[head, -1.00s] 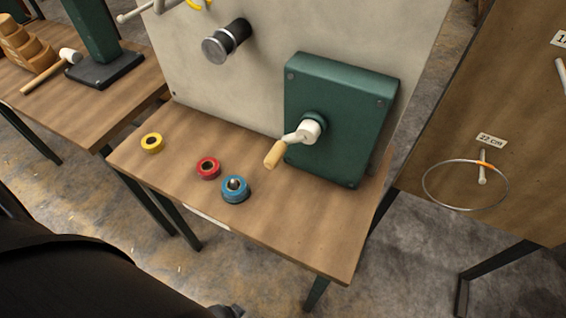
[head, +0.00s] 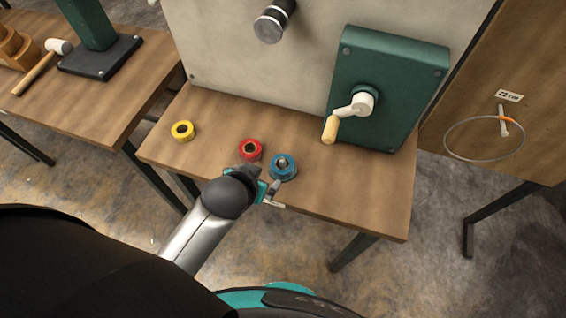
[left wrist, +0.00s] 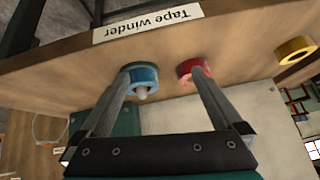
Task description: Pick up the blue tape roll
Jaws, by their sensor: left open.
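The blue tape roll (head: 283,167) lies on the wooden table near its front edge, with a pale peg tip in its hole. In the left wrist view the blue roll (left wrist: 143,78) shows between the two fingers, close to the left-hand one. My left gripper (head: 270,187) is open and empty at the table's front edge, just in front of the blue roll. Its fingers (left wrist: 163,82) spread in the left wrist view. The red tape roll (head: 250,150) sits just left of the blue one, and its wrist-view image (left wrist: 191,70) is by the other fingertip. My right gripper is not in view.
A yellow tape roll (head: 183,131) lies further left on the table (head: 215,115). A green crank box (head: 390,88) with a wooden-handled crank stands at the back right. A "Tape winder" label (left wrist: 148,23) is on the table's front edge. The table's right front is clear.

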